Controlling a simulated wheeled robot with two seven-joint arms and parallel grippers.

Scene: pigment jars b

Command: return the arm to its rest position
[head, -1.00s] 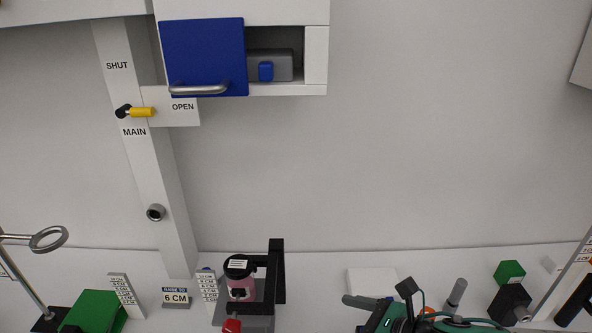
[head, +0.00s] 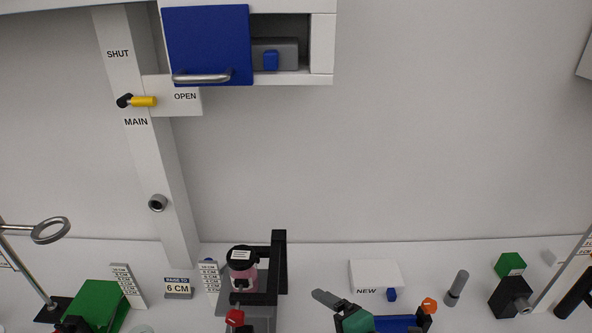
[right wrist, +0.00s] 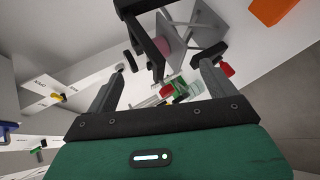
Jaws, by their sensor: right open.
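My right gripper (head: 326,299) shows at the bottom of the head view, its green body partly cut off by the lower edge. In the right wrist view its two grey fingers stand apart (right wrist: 163,72), with nothing held between them. Beyond the fingers is a black bracket stand (right wrist: 147,38) with a pink jar. In the head view that pink jar (head: 242,275) with a black lid stands by the black bracket (head: 279,262), left of my right gripper and apart from it.
A green box (head: 97,305) and a ring stand (head: 50,231) are at left. A blue-doored cabinet (head: 208,45) hangs above.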

